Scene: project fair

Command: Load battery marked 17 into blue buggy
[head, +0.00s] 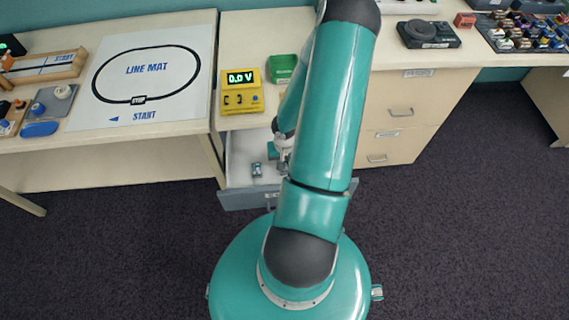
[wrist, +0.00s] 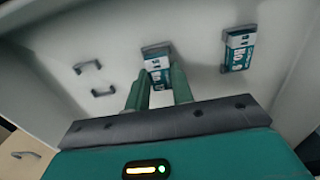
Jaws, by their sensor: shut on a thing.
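My gripper (wrist: 160,85) is shut on a teal-and-white battery (wrist: 158,66) inside an open drawer (head: 245,200). The battery's marking is partly covered by the fingers and I cannot read it. A second teal-and-white battery (wrist: 238,50) sits in a holder to the right in the wrist view, apart from my gripper; its marking is too small to read surely. In the head view one battery (head: 257,169) shows on the drawer floor, and my arm hides much of the drawer. I cannot make out a blue buggy for sure in either view.
Empty grey clips (wrist: 95,78) stand on the drawer floor. A line mat (head: 145,75) lies left, beside a blue object (head: 40,129). A black device (head: 428,34) stands right.

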